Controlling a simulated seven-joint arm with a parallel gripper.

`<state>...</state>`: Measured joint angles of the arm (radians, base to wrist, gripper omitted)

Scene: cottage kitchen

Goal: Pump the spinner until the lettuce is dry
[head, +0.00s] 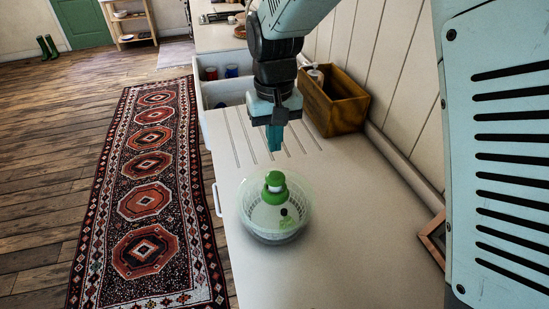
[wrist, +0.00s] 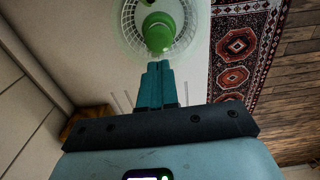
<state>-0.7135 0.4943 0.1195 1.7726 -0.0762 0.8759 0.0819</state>
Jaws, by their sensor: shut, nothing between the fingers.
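The salad spinner (head: 266,232) stands upright on the white counter, a clear bowl with a lid and a green pump knob (head: 275,184) in the middle. It also shows at the top of the wrist view, with its green knob (wrist: 158,34) just beyond my fingertips. My gripper (head: 274,147) is shut and empty, pointing down, above and behind the knob in the head view. In the wrist view, the closed teal fingers (wrist: 158,68) lie side by side. I cannot make out any lettuce inside the bowl.
A wooden box (head: 338,108) with a pump bottle (head: 315,74) stands behind at the wall. A wooden frame (head: 433,240) lies at the right edge. A sink (head: 226,92) is beyond the drain grooves. The counter (head: 350,240) right of the spinner is clear.

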